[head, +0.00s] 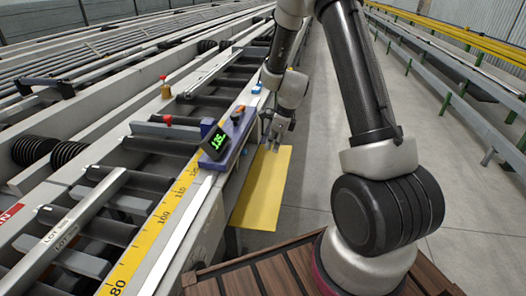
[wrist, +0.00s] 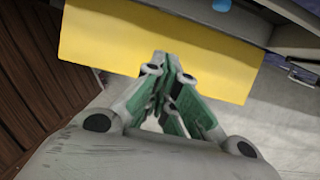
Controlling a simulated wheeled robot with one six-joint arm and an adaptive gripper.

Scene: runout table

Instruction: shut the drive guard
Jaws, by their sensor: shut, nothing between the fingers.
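The drive guard appears to be the yellow panel (head: 262,190) at the side of the runout table, below the purple unit with the green readout. It stands out from the table side over the floor, so it looks open. It also fills the upper middle of the wrist view (wrist: 110,40). My gripper (head: 275,140) is at the panel's far end in the head view. In the wrist view my gripper (wrist: 172,62) is shut and empty, its fingertips overlapping the yellow panel. I cannot tell whether they touch it.
The purple unit with a green display (head: 216,143) sits on the table edge beside a yellow scale (head: 163,215). Rollers fill the table to the left. My brown slatted deck is at the bottom. The grey floor aisle (head: 320,110) to the right is clear up to a rail.

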